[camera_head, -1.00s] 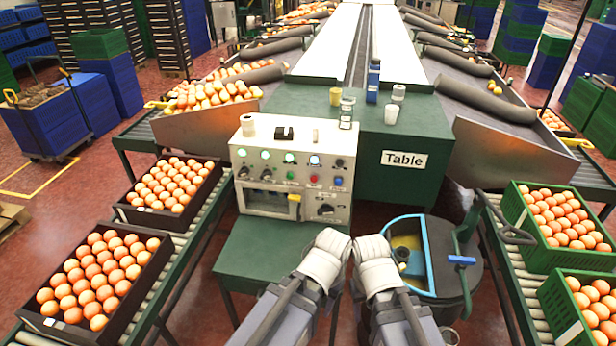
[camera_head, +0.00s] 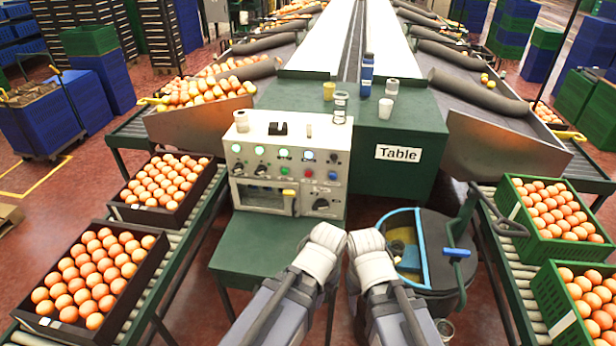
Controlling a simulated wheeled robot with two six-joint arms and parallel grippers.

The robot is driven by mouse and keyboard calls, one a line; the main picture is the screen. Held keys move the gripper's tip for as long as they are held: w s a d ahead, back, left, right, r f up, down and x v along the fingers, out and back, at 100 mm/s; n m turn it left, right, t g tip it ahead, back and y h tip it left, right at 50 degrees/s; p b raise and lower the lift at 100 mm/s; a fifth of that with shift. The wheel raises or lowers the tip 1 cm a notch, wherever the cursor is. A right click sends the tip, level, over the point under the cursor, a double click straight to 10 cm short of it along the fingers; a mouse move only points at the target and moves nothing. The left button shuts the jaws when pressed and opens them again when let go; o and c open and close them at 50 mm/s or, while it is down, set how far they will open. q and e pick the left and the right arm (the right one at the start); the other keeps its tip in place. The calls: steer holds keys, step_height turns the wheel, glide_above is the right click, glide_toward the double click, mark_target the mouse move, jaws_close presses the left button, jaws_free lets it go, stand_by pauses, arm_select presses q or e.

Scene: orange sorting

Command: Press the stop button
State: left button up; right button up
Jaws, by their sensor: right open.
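A pale control panel (camera_head: 262,150) with several coloured buttons and knobs stands on a green table (camera_head: 262,262). A small red button (camera_head: 308,173) is on its right half, beside a blue one (camera_head: 332,175); no label on the red button is readable. My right gripper (camera_head: 368,243) is below and to the right of the panel, apart from it and open. My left gripper (camera_head: 325,240) is close beside it, below the panel's right side. Its fingers cannot be made out. Neither gripper touches a button.
A round dark bin (camera_head: 455,285) with a blue rim stands right of my arms. Dark crates of oranges (camera_head: 95,325) lie on the left conveyor, green crates (camera_head: 540,258) on the right. Cups stand on the green block (camera_head: 412,178) marked "Table". Open air lies before the panel.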

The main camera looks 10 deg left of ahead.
arm_select(q)
jaws_close()
stand_by(1.3)
